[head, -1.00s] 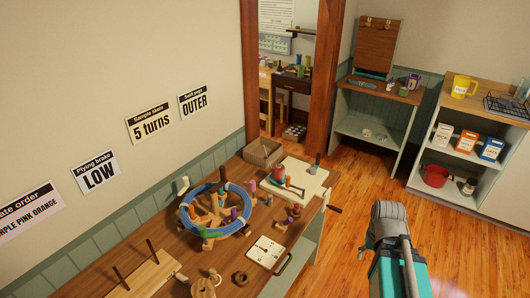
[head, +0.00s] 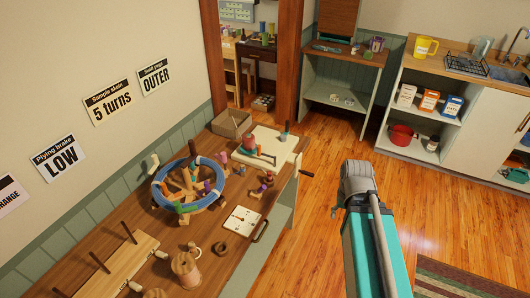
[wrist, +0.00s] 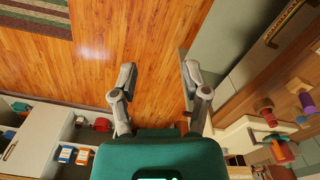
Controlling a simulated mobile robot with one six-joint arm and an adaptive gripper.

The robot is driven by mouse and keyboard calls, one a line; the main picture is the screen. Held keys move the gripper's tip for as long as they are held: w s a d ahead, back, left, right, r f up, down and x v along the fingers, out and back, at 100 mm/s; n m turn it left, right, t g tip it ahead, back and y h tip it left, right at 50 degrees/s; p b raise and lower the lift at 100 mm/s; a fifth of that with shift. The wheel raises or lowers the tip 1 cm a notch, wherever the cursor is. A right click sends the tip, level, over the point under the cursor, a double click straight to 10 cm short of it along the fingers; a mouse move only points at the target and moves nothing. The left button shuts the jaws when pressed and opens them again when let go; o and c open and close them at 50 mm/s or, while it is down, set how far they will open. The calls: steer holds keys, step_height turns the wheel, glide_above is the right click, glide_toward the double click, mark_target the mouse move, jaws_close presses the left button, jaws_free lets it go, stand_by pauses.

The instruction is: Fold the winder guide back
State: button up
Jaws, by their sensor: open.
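What looks like the winder stands on a white board (head: 283,148) at the far end of the wooden workbench (head: 215,262). It has a reddish cone-like part (head: 249,142) and a thin upright post (head: 285,133). A dark crank handle (head: 306,173) sticks out past the bench's right edge. I cannot tell for sure which part is the guide. My gripper (wrist: 158,82) is open and empty in the wrist view, over the wood floor and apart from the bench. Its fingers are not clear in the head view.
On the bench are a blue-ringed wheel (head: 160,180), a small white card (head: 241,220), a wooden box (head: 231,124) and a pegged rack (head: 118,262). Shelves (head: 345,95) and a counter (head: 470,75) stand at the back. The floor (head: 310,240) right of the bench is clear.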

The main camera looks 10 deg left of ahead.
steer(key=shift+w+a, duration=0.15)
steer(key=shift+w, duration=0.05)
steer(key=c, duration=0.4)
steer(key=shift+w+a+n, duration=0.15)
steer(key=shift+w+n, duration=0.1)
steer(key=shift+n, duration=0.15)
steer(key=shift+c, duration=1.2)
steer(key=w+a+n, duration=0.2)
steer(key=w+a+n+t+h, duration=0.1)
steer(key=w+a+n, duration=0.1)
steer(key=a+n, duration=0.1)
steer(key=w+a+r+n+h, duration=0.1)
steer(key=w+a+n, duration=0.1)
steer(key=w+n, duration=0.1)
steer(key=shift+a+t, duration=0.2)
steer(key=shift+t, duration=0.1)
jaws_close()
steer(key=w+a+r+n+t, duration=0.2)
steer(key=w+a+n, duration=0.1)
steer(key=a+n, duration=0.4)
steer(key=w+a+r+n+t+h+p, duration=0.1)
steer(key=w+a+r+n+t, duration=0.1)
steer(key=a+n, duration=0.5)
steer(key=w+a+r+n+t+h, duration=0.1)
steer(key=w+a+n, duration=0.3)
steer(key=a+n, duration=0.4)
steer(key=shift+a+r+t, duration=0.4)
steer(key=shift+a+t, duration=0.3)
steer(key=shift+a, duration=2.7)
